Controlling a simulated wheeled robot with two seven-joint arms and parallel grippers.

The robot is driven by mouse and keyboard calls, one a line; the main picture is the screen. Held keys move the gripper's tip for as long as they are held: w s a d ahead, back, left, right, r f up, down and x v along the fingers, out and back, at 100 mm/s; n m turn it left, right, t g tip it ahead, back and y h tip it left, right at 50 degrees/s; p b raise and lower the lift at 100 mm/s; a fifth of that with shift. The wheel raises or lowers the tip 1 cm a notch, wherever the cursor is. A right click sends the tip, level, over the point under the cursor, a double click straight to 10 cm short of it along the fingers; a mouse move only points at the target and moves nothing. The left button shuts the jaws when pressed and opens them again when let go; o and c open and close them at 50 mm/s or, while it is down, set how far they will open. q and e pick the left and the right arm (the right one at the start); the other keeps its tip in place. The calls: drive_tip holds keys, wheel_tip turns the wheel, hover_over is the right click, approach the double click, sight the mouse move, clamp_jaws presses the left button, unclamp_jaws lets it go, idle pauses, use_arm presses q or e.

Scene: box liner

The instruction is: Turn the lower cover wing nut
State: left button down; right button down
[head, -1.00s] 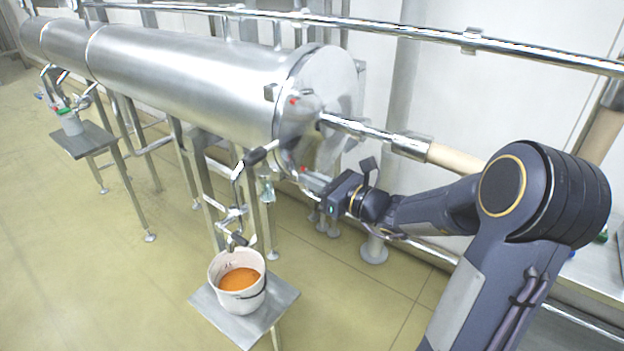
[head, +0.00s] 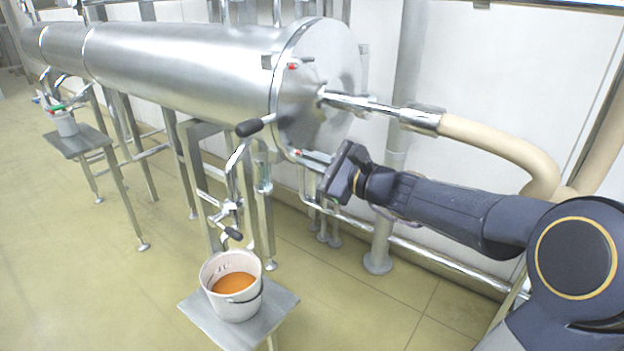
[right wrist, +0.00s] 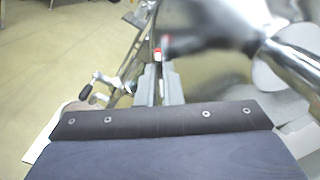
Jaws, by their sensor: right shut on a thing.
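The steel cylinder's round end cover (head: 325,90) faces right in the head view. The lower cover wing nut (head: 297,153), with a red mark, sits at the cover's lower edge. My right gripper (head: 310,158) reaches it from the right and is shut on it; the fingers partly hide it. In the right wrist view, the two fingers (right wrist: 159,75) stand close together, with the nut's red part (right wrist: 157,54) at their tips. The upper wing nut (head: 293,67), also with a red mark, is at the cover's upper edge. My left gripper is out of view.
A steel pipe (head: 370,105) with a beige hose (head: 500,142) leaves the cover's middle, above my right arm. A black-handled lever (head: 255,127) stands left of the cover. A white bucket (head: 232,305) with orange contents stands on a small table (head: 277,305) below.

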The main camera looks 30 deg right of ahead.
drive_tip(key=shift+a+f+n+b, duration=0.1)
drive_tip(key=shift+f+n+b, duration=0.1)
drive_tip(key=shift+n+b, duration=3.05)
drive_tip(key=shift+a+f+n+b, duration=0.15)
drive_tip(key=shift+n+b, duration=2.4)
drive_tip(key=shift+b, duration=1.4)
drive_tip(key=shift+d, duration=0.1)
drive_tip(key=c, duration=1.6)
unclamp_jaws()
drive_tip(key=shift+s, duration=0.15)
